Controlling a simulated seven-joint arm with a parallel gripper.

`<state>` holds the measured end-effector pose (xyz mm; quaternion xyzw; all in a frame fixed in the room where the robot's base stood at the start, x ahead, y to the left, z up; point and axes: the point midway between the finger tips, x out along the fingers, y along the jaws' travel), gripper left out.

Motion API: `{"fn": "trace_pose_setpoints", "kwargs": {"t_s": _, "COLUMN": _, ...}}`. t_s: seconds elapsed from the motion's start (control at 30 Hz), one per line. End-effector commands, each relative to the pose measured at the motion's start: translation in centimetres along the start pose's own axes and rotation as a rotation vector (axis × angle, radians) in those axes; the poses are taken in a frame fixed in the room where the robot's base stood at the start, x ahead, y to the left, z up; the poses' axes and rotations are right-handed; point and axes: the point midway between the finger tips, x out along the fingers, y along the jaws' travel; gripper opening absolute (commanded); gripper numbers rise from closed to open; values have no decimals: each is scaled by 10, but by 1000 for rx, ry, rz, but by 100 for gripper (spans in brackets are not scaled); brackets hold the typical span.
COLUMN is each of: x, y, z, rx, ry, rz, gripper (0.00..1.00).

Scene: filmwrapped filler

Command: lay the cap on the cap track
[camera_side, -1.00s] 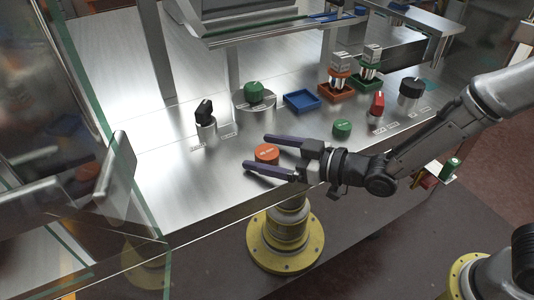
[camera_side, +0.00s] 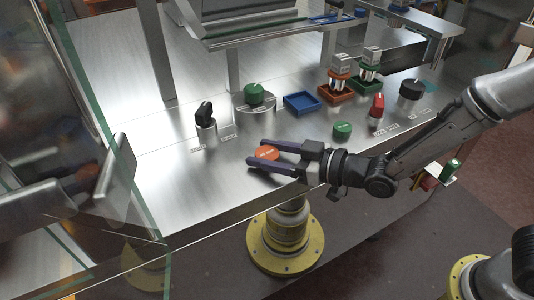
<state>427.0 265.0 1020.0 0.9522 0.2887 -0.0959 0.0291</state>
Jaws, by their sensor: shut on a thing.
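An orange-red cap (camera_side: 266,153) with small lettering is between the two dark fingers of my gripper (camera_side: 256,154), low over the steel worktop. My gripper is shut on it. I cannot tell whether the cap still touches the worktop. A green cap (camera_side: 342,130) lies loose on the worktop to the right, beyond my gripper. I cannot tell for sure which part is the cap track; a long raised metal ledge with a green strip (camera_side: 262,34) runs along the back.
A blue tray (camera_side: 302,103), an orange tray (camera_side: 336,92) and a green tray (camera_side: 368,83) stand behind. Black (camera_side: 205,114), green (camera_side: 254,94), red (camera_side: 377,105) and black round (camera_side: 411,90) knobs rise from the worktop. A glass panel (camera_side: 95,110) stands at left.

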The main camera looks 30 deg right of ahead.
Motion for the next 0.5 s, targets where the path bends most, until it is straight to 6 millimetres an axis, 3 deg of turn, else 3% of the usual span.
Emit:
{"fn": "trace_pose_setpoints", "kwargs": {"t_s": 0.3, "x": -8, "y": 0, "z": -34, "rx": 0, "ry": 7, "rz": 0, "gripper": 0}}
{"fn": "trace_pose_setpoints", "kwargs": {"t_s": 0.5, "x": -50, "y": -1, "z": -66, "rx": -2, "ry": 10, "rz": 0, "gripper": 0}}
